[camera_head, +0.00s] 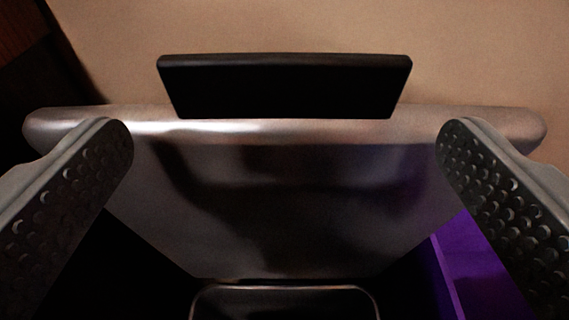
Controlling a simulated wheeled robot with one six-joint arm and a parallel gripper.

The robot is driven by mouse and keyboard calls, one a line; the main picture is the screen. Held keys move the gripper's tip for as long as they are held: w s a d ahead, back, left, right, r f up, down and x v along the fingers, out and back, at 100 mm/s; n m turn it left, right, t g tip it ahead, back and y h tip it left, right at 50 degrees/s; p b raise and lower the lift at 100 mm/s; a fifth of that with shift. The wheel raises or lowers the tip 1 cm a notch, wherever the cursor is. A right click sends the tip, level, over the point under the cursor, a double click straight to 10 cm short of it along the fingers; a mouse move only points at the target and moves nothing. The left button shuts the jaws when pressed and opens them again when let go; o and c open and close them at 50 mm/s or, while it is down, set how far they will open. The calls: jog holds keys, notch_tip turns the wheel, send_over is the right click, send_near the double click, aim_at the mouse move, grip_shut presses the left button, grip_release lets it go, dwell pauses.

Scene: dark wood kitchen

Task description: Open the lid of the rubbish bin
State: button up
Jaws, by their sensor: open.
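A grey metal body (290,215), which looks like the rubbish bin, fills the middle of the view and narrows towards the bottom. A rounded metal edge (300,130) runs across its top. A black tab (285,86) stands above the middle of this edge. I cannot tell which part is the lid or how far it is open. My gripper (285,143) is open, with one finger at each side. Its fingertips overlap the two ends of the metal edge in the picture. Nothing is held between them, and contact with the edge cannot be told.
A thin rounded metal frame (285,289) shows at the bottom centre, cut off by the picture edge. A purple surface (470,265) lies at the lower right. A plain tan surface (480,50) fills the background, with dark wood (20,35) at the upper left.

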jog(key=s+r, duration=0.3)
jog(key=s, duration=1.4)
jog(key=s+r+t, duration=0.1)
jog(key=s+r, duration=2.3)
jog(key=w+f+g, duration=0.1)
jog(key=w+f, duration=0.8)
jog(key=w, duration=0.8)
jog(key=w+f+g, duration=0.1)
jog(key=w+f, duration=0.7)
jog(key=w, duration=1)
jog(key=w+f+g, duration=0.1)
jog(key=w+f, duration=0.8)
jog(key=w, duration=0.8)
jog(key=shift+w+f, duration=0.25)
jog(key=shift+f, duration=0.05)
